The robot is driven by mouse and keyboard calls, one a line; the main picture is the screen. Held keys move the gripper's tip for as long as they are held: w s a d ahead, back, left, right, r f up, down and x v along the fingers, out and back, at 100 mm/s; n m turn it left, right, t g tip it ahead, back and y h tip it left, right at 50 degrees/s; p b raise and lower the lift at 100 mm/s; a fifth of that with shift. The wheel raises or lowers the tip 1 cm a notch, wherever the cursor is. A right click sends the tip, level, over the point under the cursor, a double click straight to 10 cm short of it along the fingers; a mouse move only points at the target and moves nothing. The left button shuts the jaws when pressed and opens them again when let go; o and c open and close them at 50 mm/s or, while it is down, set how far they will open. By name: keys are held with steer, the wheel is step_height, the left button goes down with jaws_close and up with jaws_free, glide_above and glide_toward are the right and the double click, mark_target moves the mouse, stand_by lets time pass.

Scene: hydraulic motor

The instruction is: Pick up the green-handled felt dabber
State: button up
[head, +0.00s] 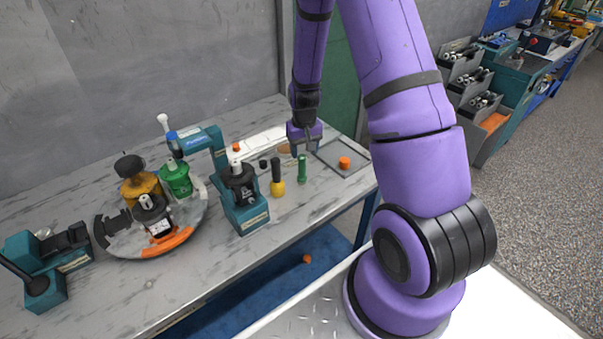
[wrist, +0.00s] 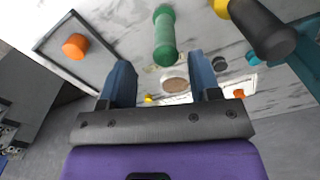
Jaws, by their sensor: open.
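The green-handled felt dabber (head: 302,168) stands on the grey marbled table near its right front part. In the wrist view the green dabber (wrist: 164,36) lies beyond my fingertips, roughly midway between them and apart from both. My gripper (head: 309,142) is open and empty, close behind the dabber in the head view. Its two blue fingers (wrist: 158,64) show spread apart in the wrist view. The dabber's felt end cannot be made out.
A black-handled yellow dabber (head: 277,178) stands just left of the green one. A teal press (head: 243,200) is further left. A grey tray (head: 357,166) with an orange knob (head: 344,162) lies to the right. A round turntable (head: 195,226) holds bottles.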

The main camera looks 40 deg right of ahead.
mark_target(302, 156)
steer(key=shift+w+a+f, duration=0.1)
steer(key=shift+a+f, duration=0.05)
steer(key=shift+f, duration=1.25)
steer(key=shift+w+a+f, duration=0.1)
steer(key=shift+f, duration=1.3)
steer(key=c, duration=1)
